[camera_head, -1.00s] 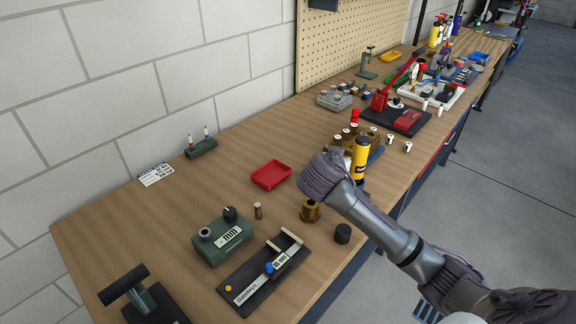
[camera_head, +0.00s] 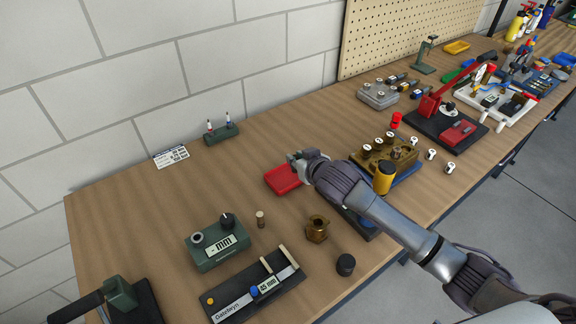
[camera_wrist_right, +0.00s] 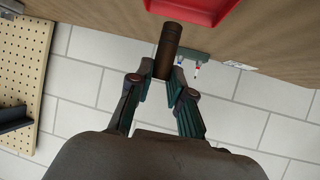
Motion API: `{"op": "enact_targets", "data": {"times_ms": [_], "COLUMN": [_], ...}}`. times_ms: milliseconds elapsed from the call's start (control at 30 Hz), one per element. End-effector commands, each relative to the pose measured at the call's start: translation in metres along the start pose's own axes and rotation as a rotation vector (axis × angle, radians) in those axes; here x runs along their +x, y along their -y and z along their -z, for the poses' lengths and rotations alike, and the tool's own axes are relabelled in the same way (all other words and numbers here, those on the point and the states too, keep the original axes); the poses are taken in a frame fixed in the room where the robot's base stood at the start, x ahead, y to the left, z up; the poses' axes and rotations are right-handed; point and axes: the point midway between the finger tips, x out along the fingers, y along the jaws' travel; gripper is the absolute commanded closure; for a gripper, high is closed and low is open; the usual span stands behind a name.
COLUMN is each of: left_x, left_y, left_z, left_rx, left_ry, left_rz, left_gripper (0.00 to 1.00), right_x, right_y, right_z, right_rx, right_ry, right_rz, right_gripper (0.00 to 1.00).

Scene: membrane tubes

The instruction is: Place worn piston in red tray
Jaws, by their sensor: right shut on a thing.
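The red tray (camera_head: 279,184) lies on the bench, its right part hidden behind my right gripper (camera_head: 300,163). In the right wrist view the gripper (camera_wrist_right: 160,80) is shut on a dark brown cylinder, the worn piston (camera_wrist_right: 168,48). The piston sticks out beyond the fingertips, close to the red tray (camera_wrist_right: 195,10) at the top of that view; I cannot tell whether they touch. In the head view the piston is hidden by the gripper. My left gripper is not in view.
A brass hex fitting (camera_head: 317,229) stands in front of the arm, near a black cap (camera_head: 345,265). A green gauge box (camera_head: 217,243) and a small brass pin (camera_head: 261,219) are to the left. A yellow-brown cylinder (camera_head: 384,178) stands right beside my forearm.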

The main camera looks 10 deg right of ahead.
Motion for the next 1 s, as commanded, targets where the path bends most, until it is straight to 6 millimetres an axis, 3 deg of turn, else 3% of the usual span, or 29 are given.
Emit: {"op": "enact_targets", "data": {"times_ms": [100,233,367,600,1000], "left_x": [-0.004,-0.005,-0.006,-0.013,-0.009], "left_y": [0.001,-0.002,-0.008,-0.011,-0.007], "left_z": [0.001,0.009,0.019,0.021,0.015], "left_rx": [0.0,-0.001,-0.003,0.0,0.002], "left_ry": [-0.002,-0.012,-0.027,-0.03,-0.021], "left_rz": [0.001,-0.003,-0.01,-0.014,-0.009], "left_gripper": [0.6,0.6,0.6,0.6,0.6], "right_x": [0.024,0.038,0.044,0.059,0.062], "right_y": [0.009,0.013,0.014,0.015,0.014], "right_z": [0.0,-0.002,-0.007,-0.035,-0.042], "right_rx": [0.002,0.001,0.0,0.0,0.001], "right_ry": [0.0,0.0,0.002,0.002,0.0], "right_rz": [-0.002,-0.002,-0.003,-0.002,-0.001], "right_gripper": [1.0,1.0,1.0,1.0,1.0]}}
